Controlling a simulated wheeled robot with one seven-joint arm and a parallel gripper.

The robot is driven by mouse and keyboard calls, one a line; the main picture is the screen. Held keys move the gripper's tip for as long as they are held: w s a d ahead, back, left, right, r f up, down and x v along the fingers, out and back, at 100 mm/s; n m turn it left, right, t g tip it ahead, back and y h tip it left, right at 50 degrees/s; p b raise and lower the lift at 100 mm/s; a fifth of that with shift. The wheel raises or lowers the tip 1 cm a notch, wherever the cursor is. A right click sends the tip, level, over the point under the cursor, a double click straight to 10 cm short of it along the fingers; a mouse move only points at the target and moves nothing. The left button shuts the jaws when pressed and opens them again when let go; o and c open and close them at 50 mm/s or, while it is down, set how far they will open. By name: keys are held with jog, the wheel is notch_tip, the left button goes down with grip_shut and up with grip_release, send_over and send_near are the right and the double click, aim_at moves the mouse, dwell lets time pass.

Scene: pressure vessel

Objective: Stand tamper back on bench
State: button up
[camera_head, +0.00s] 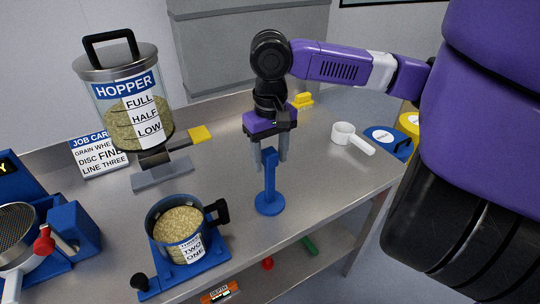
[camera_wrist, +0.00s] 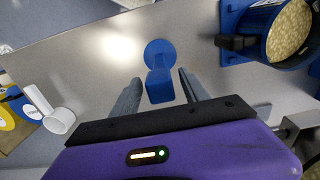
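The blue tamper (camera_head: 269,185) stands upright on its round base on the steel bench (camera_head: 315,193), near the front edge. In the wrist view the tamper (camera_wrist: 160,72) is seen from above, its squared handle top nearest the camera. My gripper (camera_head: 270,158) points down at the tamper's upper end. Its two grey fingers are spread, one on each side of the handle, with visible gaps in the wrist view (camera_wrist: 155,88). I cannot tell exactly how far the fingertips reach down along the handle.
A pot of grain (camera_head: 180,228) with a black handle sits on a blue base left of the tamper. The hopper (camera_head: 122,100) stands behind it. A white scoop (camera_head: 352,137) lies at the right. Bench around the tamper is clear. A lower shelf holds small items.

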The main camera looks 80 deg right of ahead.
notch_tip(320, 180, up, 12)
jog(key=w+a+r+n+t+y, duration=0.15)
jog(key=w+a+t+y, duration=0.25)
jog(key=w+a+t, duration=0.75)
jog(key=w+a+r+n+t+y, duration=0.1)
jog(key=w+a+r+t+y, duration=0.35)
jog(key=w+a, duration=1.25)
jog(key=s+a+f+m+h, duration=0.1)
jog(key=s+f+h, duration=0.25)
jog(key=f, duration=0.35)
jog(key=s+a+f+m+t+h, duration=0.1)
jog(key=s+f+m+h, duration=0.2)
jog(key=f, duration=0.4)
jog(key=s+a+f+h, duration=0.2)
jog(key=s+f+h, duration=0.15)
jog(key=f, duration=0.35)
jog(key=s+f+n+g, duration=0.1)
jog(key=s+n, duration=0.4)
jog(key=s, duration=0.7)
jog(key=s+f+n+g+y, duration=0.1)
jog(key=s+f+n, duration=0.2)
jog(key=s, duration=0.9)
jog(key=n, duration=0.3)
jog(key=shift+d+f, duration=0.25)
jog(key=shift+f, duration=0.15)
